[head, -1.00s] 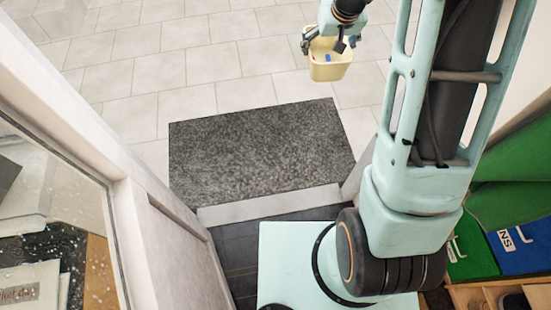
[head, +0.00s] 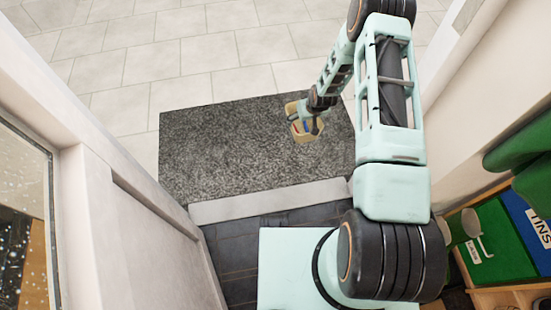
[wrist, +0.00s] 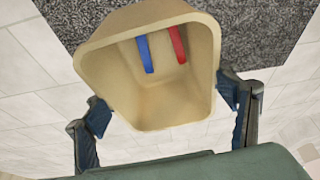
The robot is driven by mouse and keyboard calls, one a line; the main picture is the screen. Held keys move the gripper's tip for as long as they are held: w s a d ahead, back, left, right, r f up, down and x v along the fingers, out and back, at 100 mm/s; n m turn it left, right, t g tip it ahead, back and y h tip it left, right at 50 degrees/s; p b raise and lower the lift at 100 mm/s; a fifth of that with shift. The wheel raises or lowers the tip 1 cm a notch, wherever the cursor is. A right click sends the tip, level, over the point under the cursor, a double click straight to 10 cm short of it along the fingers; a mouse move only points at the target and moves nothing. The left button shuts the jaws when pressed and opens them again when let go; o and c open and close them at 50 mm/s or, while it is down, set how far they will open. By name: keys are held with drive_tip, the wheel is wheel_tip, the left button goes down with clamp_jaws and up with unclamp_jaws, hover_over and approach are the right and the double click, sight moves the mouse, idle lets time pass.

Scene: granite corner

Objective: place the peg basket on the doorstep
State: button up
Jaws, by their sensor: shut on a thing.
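The peg basket (head: 298,133) is a small pale yellow tub. In the wrist view the basket (wrist: 150,105) shows its open mouth, with a blue peg (wrist: 145,54) and a red peg (wrist: 177,44) inside. My gripper (head: 311,124) is shut on the basket, and in the wrist view its fingers (wrist: 168,112) lie on either side of it. The doorstep (head: 225,150) is a dark speckled granite slab. In the head view the basket appears over its right part; I cannot tell whether it touches. My gripper partly hides the basket in the head view.
Pale paving (head: 200,65) lies beyond the slab. A light sill strip (head: 265,203) and dark tiles (head: 240,240) are on the near side. A white door frame (head: 130,225) stands left. Green and blue items (head: 490,245) are at right. The slab's left part is clear.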

drive_tip(key=s+a+f+m+b, duration=0.15)
drive_tip(key=s+f+b, duration=0.25)
drive_tip(key=f, duration=0.9)
drive_tip(key=s+a+f+n+b, duration=0.15)
drive_tip(key=s+f+b, duration=0.25)
drive_tip(key=f, duration=0.9)
drive_tip(key=m+b, duration=0.1)
drive_tip(key=b, duration=0.9)
hover_over(278, 163)
drive_tip(key=shift+a+f, duration=0.1)
drive_tip(key=shift+f, duration=6.3)
drive_tip(key=shift+s+f, duration=0.1)
drive_tip(key=shift+f, duration=0.1)
drive_tip(key=o, duration=1.3)
drive_tip(key=a+p+v, duration=0.1)
drive_tip(key=p+v, duration=0.6)
drive_tip(key=v, duration=0.5)
drive_tip(key=shift+d+r, duration=0.25)
